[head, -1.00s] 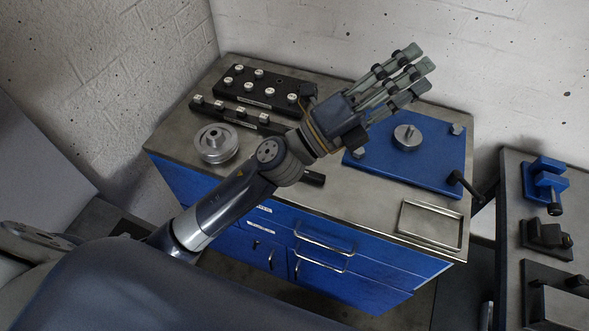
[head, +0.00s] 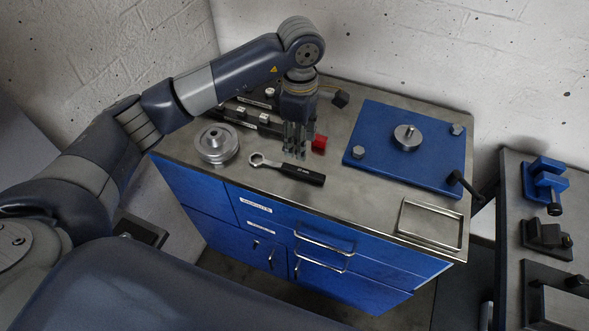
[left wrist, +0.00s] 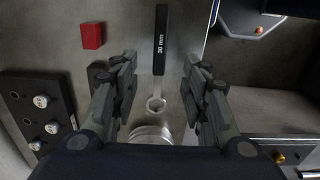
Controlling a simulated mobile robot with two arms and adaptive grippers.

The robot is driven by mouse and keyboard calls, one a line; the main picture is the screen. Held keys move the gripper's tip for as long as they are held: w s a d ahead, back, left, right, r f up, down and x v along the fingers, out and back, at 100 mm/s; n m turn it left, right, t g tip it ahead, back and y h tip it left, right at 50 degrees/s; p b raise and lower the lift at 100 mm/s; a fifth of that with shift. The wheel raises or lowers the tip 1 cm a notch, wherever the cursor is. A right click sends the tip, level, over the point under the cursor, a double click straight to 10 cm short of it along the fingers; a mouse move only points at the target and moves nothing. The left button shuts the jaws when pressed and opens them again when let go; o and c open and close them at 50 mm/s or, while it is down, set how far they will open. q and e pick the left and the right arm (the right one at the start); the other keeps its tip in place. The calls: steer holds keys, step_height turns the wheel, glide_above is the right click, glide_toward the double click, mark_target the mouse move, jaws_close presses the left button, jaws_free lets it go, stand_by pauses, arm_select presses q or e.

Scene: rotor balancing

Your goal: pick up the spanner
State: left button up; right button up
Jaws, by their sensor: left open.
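The spanner (head: 302,174) lies flat on the grey bench top near the front edge, with a black handle and a silver ring end pointing left. In the left wrist view the spanner (left wrist: 161,45) runs lengthwise between the fingers, its handle marked 30 mm and its ring end toward my palm. My left gripper (head: 296,150) points down just behind the spanner in the head view. In the left wrist view the gripper (left wrist: 160,72) is open, fingers apart and empty. I cannot tell its exact height above the bench. My right gripper is not in view.
A silver rotor (head: 217,145) sits left of the spanner. A red block (head: 319,144) stands right beside my left fingers. Black weight racks (head: 225,108) are behind. A blue plate (head: 375,165) with a metal disc and an empty tray (head: 430,243) lie to the right.

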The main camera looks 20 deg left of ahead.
arm_select(q)
steer(key=p, duration=0.2)
glide_above(298, 169)
step_height(298, 169, down, 5)
steer(key=shift+f, duration=0.3)
step_height(298, 169, down, 4)
steer(key=p, duration=0.2)
steer(key=shift+s+f+p, duration=0.1)
steer(key=shift+p, duration=0.2)
steer(key=shift+f, duration=0.35)
steer(key=shift+c, duration=0.6)
jaws_close()
